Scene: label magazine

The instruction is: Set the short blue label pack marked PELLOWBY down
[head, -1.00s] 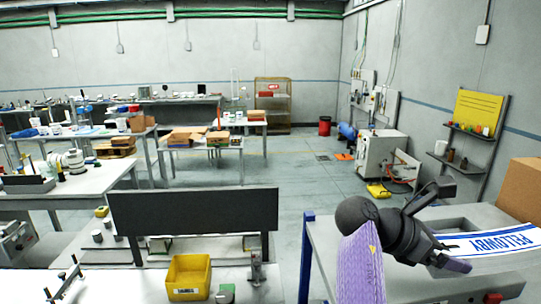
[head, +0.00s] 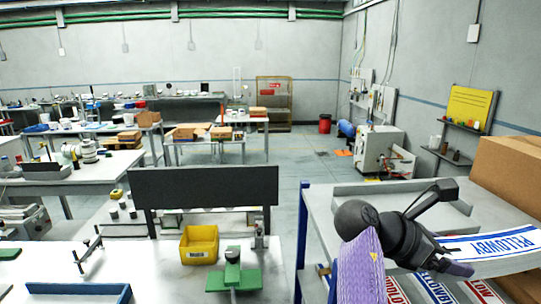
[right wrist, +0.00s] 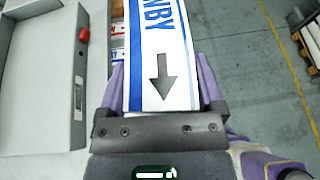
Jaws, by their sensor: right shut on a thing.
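The blue-and-white label pack marked PELLOWBY (head: 492,244) is in my right gripper (head: 452,266), at the right of the head view. It is a curved strip reaching right, over the grey trolley top. In the right wrist view the pack (right wrist: 160,45) stands between the two purple fingers (right wrist: 160,88), with a dark arrow pointing towards the palm. The gripper is shut on its near end. Whether the pack touches anything beneath it cannot be told. My left gripper is not in view.
Red and blue label packs (head: 428,290) lie lower down, below the held pack. A cardboard box (head: 508,175) stands at the right. The grey trolley top (head: 335,210) has a raised-edged tray. A yellow bin (head: 199,246) and a green fixture (head: 233,272) stand on the left bench.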

